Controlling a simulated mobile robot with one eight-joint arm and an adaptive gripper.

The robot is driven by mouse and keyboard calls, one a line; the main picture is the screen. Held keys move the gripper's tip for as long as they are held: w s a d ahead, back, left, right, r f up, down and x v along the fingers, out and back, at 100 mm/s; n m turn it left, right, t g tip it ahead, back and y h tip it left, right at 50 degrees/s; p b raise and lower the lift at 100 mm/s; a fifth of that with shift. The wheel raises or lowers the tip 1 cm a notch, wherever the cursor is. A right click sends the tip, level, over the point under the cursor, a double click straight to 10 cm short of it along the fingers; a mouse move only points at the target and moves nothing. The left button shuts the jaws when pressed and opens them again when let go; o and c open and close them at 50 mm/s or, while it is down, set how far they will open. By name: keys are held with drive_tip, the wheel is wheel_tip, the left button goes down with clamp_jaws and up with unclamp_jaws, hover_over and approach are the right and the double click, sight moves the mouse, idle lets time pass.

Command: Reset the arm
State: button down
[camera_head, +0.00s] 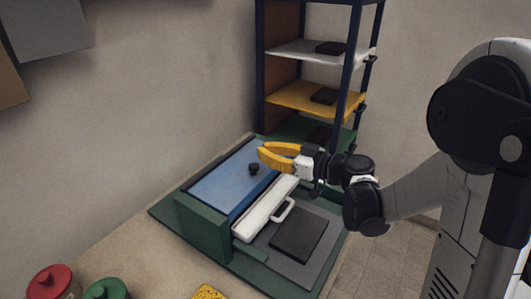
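My gripper (262,149) has two yellow fingers and hangs in the air, pointing left, in front of the shelf and above the far part of the green-framed station. The fingertips look near each other, but the view is too small to tell whether they touch. I see nothing held between them. My arm reaches in from the right, bent at the elbow.
The green station (205,222) has a blue panel (232,180) with a dark knob (254,169), a white handled bar (262,212) and a dark square pad (299,234). A shelf rack (348,70) stands behind. Red (50,278) and green (106,290) lidded jars sit at front left.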

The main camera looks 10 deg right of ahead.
drive_tip(key=s+d+f, duration=0.4)
drive_tip(key=s+d, duration=0.1)
drive_tip(key=d, duration=0.1)
drive_tip(key=s+a+m+g+h, duration=0.4)
drive_tip(key=s+a+h, duration=0.1)
drive_tip(key=s, duration=0.3)
drive_tip(key=s+d+m+h, duration=0.4)
drive_tip(key=s+d+h, duration=0.1)
drive_tip(key=s, duration=0.7)
drive_tip(key=shift+m+g+h, duration=0.3)
drive_tip(key=shift+h, duration=0.6)
drive_tip(key=shift+w+d, duration=0.1)
